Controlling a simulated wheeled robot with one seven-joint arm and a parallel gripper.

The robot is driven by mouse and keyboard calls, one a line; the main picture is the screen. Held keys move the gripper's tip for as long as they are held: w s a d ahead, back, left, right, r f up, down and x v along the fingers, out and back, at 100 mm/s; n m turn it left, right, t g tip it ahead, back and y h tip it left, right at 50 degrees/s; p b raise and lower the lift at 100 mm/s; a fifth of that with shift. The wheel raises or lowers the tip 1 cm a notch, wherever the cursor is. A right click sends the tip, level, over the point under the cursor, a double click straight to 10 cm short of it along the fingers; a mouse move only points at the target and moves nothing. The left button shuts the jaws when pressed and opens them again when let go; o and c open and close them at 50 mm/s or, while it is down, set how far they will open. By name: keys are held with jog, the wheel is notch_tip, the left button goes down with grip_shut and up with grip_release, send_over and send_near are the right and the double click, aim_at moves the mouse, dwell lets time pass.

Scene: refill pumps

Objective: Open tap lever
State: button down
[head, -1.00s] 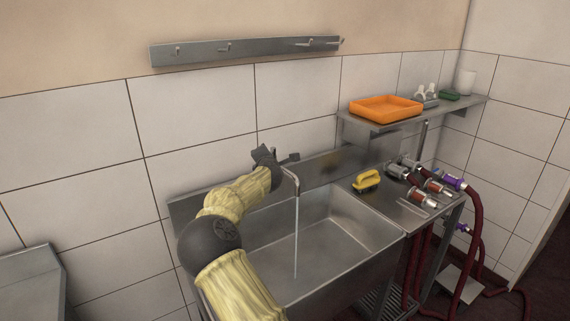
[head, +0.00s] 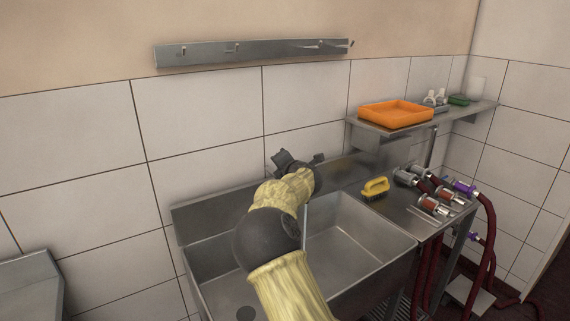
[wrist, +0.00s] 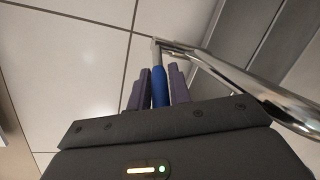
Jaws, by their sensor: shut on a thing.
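The tap lever (wrist: 159,88) shows in the wrist view as a blue grip on a metal stem. My gripper (wrist: 156,78) is shut on it, with a dark finger on each side. The chrome tap spout (wrist: 240,75) runs to the right of the fingers. In the head view my arm hides most of the tap and the lever, and my fingers cannot be made out. A thin stream of water (head: 305,226) shows beside my arm, falling into the steel sink (head: 345,235).
A yellow brush (head: 375,187) and several hose couplings (head: 435,204) lie on the drainboard right of the sink. An orange tray (head: 396,113) stands on the wall shelf above. A hook rail (head: 255,52) is on the wall. The sink's right part is clear.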

jog(key=c, duration=1.3)
grip_release()
jog(key=b+v, duration=0.3)
jog(key=v, duration=1.4)
jog(key=shift+s+r, duration=0.15)
